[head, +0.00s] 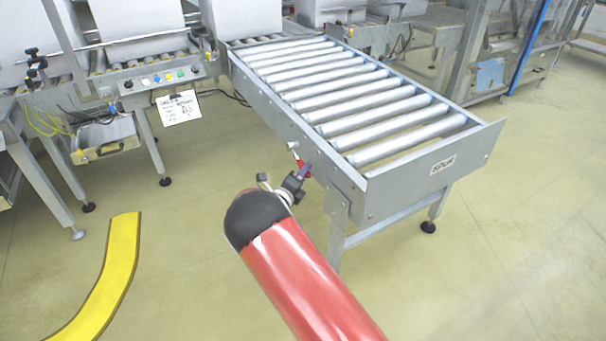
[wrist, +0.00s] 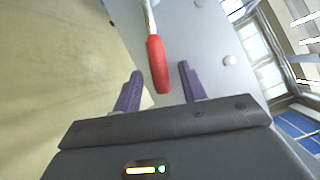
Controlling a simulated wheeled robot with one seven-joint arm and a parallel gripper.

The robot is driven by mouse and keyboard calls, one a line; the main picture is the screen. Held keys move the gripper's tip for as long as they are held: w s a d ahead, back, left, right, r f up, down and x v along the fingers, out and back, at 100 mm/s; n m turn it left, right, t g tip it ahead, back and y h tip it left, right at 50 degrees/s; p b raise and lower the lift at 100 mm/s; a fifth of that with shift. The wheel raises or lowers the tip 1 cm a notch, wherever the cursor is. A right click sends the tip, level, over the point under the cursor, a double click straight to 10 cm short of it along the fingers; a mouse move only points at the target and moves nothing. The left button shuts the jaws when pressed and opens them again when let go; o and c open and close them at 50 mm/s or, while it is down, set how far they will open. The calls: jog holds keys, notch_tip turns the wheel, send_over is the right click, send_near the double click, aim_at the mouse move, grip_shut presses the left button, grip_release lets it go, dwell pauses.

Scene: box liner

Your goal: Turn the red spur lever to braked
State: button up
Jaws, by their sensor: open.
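The red spur lever (head: 303,165) is on the side of the spur conveyor (head: 385,210), near its front end. Its red handle (wrist: 157,65) shows large in the wrist view, on a metal stem against the grey side plate (wrist: 195,45). My gripper (head: 300,175) is at the lever in the head view. In the wrist view my gripper (wrist: 157,80) is open, with one purple finger on each side of the handle's lower end. A gap shows between the handle and each finger. Whether the handle lies at fingertip depth is hard to tell.
The spur's roller bed (head: 350,95) is empty and carries a label (head: 443,165) on its end plate. A control panel (head: 165,78) with buttons and a hanging sign (head: 180,107) stand at the left. A yellow floor strip (head: 110,275) lies at lower left, with open floor around it.

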jog(key=shift+w+d, duration=0.15)
jog(key=shift+c, duration=0.4)
grip_shut()
jog(key=shift+f, duration=0.1)
